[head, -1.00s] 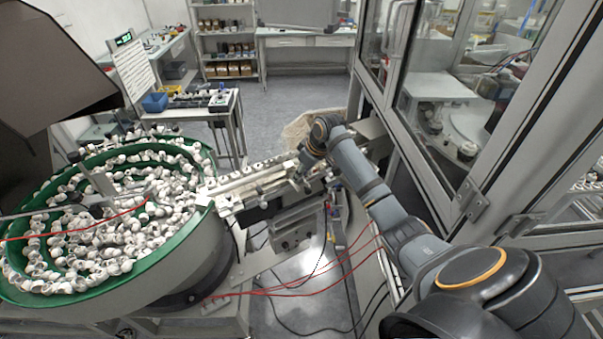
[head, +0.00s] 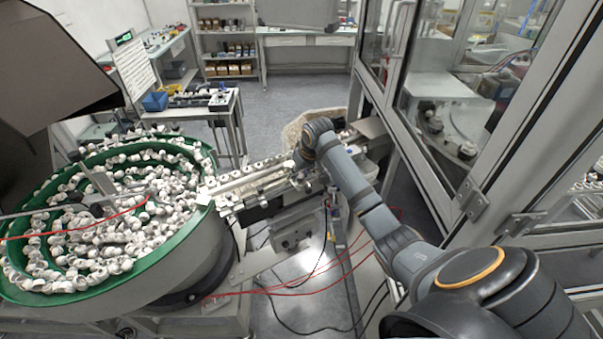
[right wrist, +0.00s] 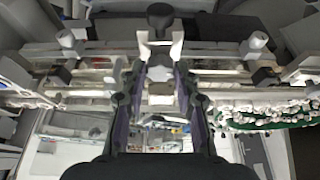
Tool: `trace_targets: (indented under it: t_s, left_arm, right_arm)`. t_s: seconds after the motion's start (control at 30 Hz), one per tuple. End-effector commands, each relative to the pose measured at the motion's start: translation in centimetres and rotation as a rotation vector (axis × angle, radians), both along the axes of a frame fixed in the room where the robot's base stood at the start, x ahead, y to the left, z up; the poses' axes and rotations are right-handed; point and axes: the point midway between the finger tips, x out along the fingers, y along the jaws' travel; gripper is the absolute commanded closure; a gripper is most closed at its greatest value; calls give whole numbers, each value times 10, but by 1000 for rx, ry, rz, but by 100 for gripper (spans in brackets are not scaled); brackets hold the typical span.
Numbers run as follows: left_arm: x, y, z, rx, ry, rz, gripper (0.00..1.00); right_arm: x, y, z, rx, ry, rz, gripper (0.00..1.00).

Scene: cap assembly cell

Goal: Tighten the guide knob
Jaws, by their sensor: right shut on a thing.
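My right gripper (right wrist: 160,46) is shut, with its two fingers a little apart and its pale fingertips around the stem below a dark guide knob (right wrist: 160,14). The exact contact is hard to make out. In the head view my right gripper (head: 308,181) is down at the guide rail (head: 240,182), largely covered by my wrist. The knob is hidden there. In the right wrist view the rail (right wrist: 215,76) runs across behind the fingers. My left gripper is not in view.
A green-rimmed bowl feeder (head: 195,225) full of white caps stands at left. Grey posts (right wrist: 66,39) and (right wrist: 257,41) stand on the rail either side of the gripper. A glazed enclosure (head: 440,110) is close on the right. Red cables (head: 300,285) hang below the rail.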

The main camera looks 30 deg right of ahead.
Motion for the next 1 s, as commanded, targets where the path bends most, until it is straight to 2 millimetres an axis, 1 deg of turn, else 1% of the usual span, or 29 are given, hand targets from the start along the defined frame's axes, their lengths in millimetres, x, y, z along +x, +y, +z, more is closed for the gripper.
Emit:
trace_targets:
  t_s: [1.0]
  left_arm:
    - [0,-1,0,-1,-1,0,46]
  right_arm:
    - [6,6,3,2,-7,-965,100]
